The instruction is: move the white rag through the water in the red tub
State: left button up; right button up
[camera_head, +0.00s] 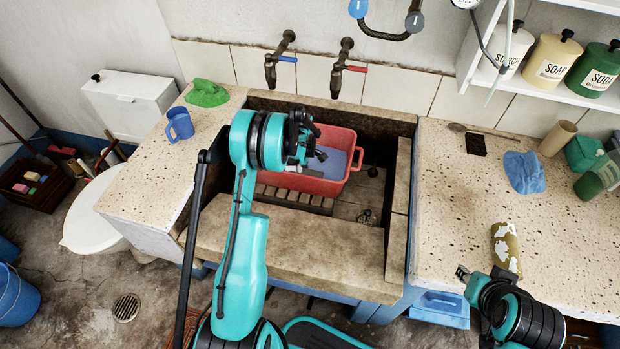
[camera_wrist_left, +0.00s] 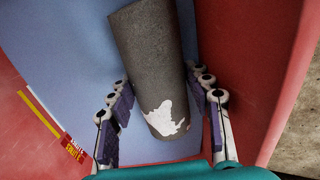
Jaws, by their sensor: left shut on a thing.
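The red tub (camera_head: 318,187) stands in the stone trough, and pale blue water (camera_head: 336,163) shows inside it. My left gripper (camera_head: 316,152) is over the tub. In the left wrist view my left gripper (camera_wrist_left: 160,115) is shut on a dark grey cylinder (camera_wrist_left: 152,65) with a ragged white patch near its lower end. The blue water (camera_wrist_left: 80,50) and the red tub walls (camera_wrist_left: 235,40) lie behind it. I see no plain white rag in either view. My right gripper (camera_head: 464,275) is at the right counter's front edge; its fingers are too small to read.
A green cloth (camera_head: 206,93) and a blue mug (camera_head: 180,124) are on the left counter. A blue cloth (camera_head: 524,172), a yellow-and-white cylinder (camera_head: 506,248) and a cardboard tube (camera_head: 558,138) are on the right counter. Two taps (camera_head: 280,62) (camera_head: 342,70) project above the trough.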

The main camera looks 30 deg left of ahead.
aim_at(318, 175)
pick_arm(q)
jog(key=d, duration=0.3)
jog(key=w+d+b, duration=0.1)
jog(key=d, duration=0.2)
jog(key=shift+w, duration=0.15)
jog(key=shift+a, duration=0.1)
jog(key=a, duration=0.3)
jog(key=s+a+b, duration=0.1)
jog(key=a, duration=0.2)
jog(key=shift+s, duration=0.15)
jog(key=shift+d, duration=0.1)
jog(key=d, duration=0.3)
jog(key=w+d, duration=0.1)
jog(key=d, duration=0.2)
jog(key=shift+w, duration=0.2)
jog(key=shift+a, duration=0.1)
